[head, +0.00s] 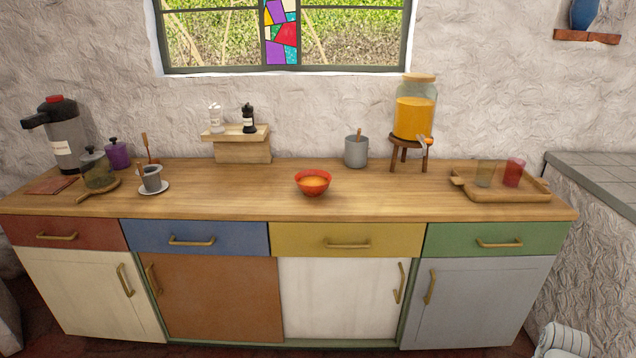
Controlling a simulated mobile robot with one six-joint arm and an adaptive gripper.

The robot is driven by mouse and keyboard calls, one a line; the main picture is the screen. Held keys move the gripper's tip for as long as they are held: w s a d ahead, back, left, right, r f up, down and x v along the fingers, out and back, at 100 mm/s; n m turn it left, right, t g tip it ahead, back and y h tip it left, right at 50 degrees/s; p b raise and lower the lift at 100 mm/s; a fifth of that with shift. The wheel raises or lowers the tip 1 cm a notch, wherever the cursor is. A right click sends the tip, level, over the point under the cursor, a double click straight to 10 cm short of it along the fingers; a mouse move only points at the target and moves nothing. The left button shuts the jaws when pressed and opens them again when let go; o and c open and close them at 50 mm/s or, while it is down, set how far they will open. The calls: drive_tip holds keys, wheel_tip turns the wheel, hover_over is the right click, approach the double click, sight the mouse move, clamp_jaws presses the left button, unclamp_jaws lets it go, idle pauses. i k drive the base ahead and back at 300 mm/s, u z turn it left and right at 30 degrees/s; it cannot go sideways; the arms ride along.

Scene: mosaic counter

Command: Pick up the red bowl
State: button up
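Nothing touches the bowl. My gripper is not in view.
Behind the bowl are a wooden stand (242,148) with two mills and a grey pot (356,151). A juice dispenser (414,115) and a tray (500,190) with two glasses stand right. A cup on a saucer (152,188) stands left. Counter around the bowl is clear.

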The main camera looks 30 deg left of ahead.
sight(311, 182)
drive_tip(key=u, duration=0.45)
drive_tip(key=i, duration=0.75)
drive_tip(key=u, duration=0.65)
